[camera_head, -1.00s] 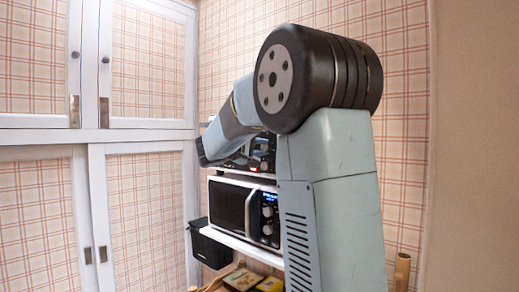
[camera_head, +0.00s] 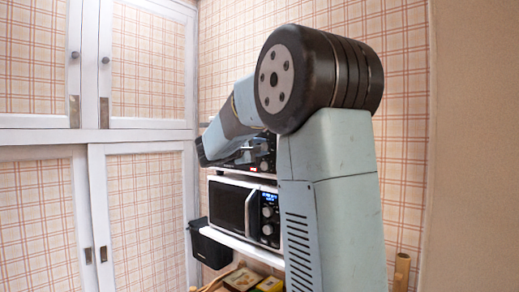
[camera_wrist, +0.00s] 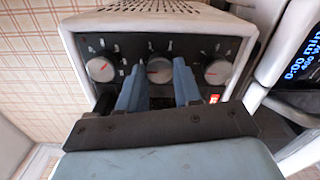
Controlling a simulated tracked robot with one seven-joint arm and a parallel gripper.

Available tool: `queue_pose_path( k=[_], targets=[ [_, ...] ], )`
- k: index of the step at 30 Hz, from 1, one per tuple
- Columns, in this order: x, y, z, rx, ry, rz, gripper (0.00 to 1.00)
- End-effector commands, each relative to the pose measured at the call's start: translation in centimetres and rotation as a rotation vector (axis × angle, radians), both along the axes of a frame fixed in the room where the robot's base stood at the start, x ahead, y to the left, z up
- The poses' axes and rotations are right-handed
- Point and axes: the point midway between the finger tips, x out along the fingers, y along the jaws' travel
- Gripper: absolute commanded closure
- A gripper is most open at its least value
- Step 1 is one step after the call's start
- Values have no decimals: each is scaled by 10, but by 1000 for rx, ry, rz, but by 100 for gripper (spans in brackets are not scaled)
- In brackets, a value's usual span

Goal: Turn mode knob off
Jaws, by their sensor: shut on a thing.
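I cannot read which one is the mode knob. My gripper (camera_wrist: 159,80) has its two blue-grey fingers on either side of the middle knob and is shut on it. A reddish mark shows on this knob's face. The fingers and the wrist's dark plate hide the area below it.
The microwave (camera_head: 233,207) sits on a white shelf (camera_head: 256,249) below, its lit display (camera_wrist: 300,60) close on the right in the wrist view. A black bin (camera_head: 211,246) hangs left of the shelf. White cabinets (camera_head: 147,140) stand at the left.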

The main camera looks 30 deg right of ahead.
Motion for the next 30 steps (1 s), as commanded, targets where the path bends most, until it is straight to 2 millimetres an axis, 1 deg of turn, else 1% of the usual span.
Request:
queue_pose_path(
  k=[1,6,7,15,23,26,30],
  targets=[
    [1,2,-5,4,8,3,97],
    [1,2,-5,5,8,3,97],
    [1,2,-6,5,8,3,66],
    [1,1,-3,3,4,2,41],
    [0,2,-2,2,2,2,41],
    [-2,8,-2,2,1,3,41],
    [-9,26,-2,2,2,3,41]
  ],
)
